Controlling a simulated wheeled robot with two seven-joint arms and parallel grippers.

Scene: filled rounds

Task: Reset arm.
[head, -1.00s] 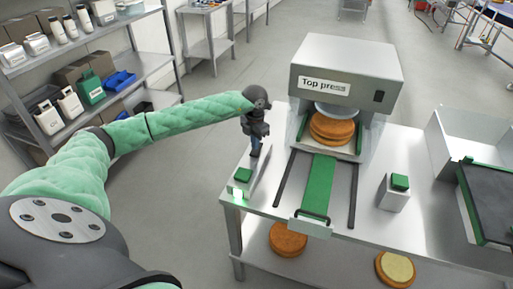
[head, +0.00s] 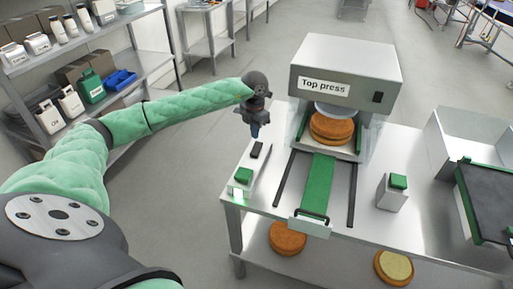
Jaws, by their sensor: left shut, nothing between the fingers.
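My left arm reaches in from the left in its green padded sleeve. My left gripper (head: 255,131) points down above the left edge of the steel table (head: 262,206). It is shut and empty, apart from everything on the table. My right gripper is not in view.
The machine labelled Top press (head: 345,75) holds stacked cake rounds (head: 331,128), with a green slide (head: 317,190) in front. A second green button (head: 398,181) stands to the right. Rounds (head: 288,239) lie on the lower shelf. A storage rack (head: 75,75) stands at left.

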